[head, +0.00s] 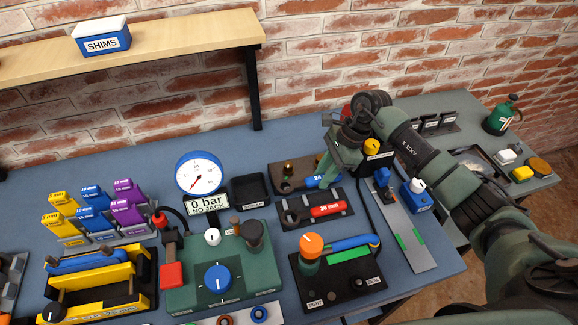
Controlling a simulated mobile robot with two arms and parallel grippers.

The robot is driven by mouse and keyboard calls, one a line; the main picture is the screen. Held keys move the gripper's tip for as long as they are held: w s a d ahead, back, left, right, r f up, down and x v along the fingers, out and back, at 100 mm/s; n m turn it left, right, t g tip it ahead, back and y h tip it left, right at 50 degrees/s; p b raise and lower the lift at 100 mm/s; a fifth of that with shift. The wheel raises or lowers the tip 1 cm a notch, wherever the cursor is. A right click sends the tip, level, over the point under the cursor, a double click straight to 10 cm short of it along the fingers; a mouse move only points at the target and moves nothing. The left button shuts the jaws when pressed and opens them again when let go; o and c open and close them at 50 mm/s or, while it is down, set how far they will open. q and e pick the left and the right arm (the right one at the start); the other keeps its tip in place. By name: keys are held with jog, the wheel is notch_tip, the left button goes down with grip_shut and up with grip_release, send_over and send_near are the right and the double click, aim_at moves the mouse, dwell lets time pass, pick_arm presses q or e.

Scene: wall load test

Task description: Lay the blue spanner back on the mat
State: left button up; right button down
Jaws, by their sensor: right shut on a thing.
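The blue spanner (313,181), marked "24", is at the back middle of the bench, at a dark tray-like mat (283,188). My right gripper (327,177) reaches down over it from the right and is shut on its blue handle. The gripper hides part of the handle and the far end of the mat. I cannot tell whether the spanner touches the mat. A red spanner (328,209) lies on a second dark mat (290,222) just in front. My left gripper is not in view.
A black block (325,288) with an orange knob (311,243) and blue handle stands in front. The green panel (185,293), gauge (200,174) and "0 bar" sign (207,205) are left. A shelf (180,38) overhangs the back left; a brick wall closes the back.

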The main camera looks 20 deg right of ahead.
notch_tip(320, 180, down, 3)
jog(key=shift+f+b, duration=0.2)
jog(key=shift+b, duration=0.55)
jog(key=shift+f+b, duration=0.35)
jog(key=shift+b, duration=0.2)
jog(key=shift+r, duration=0.1)
jog(key=shift+f, duration=0.25)
jog(key=shift+f+b, duration=1.1)
jog(key=shift+b, duration=0.15)
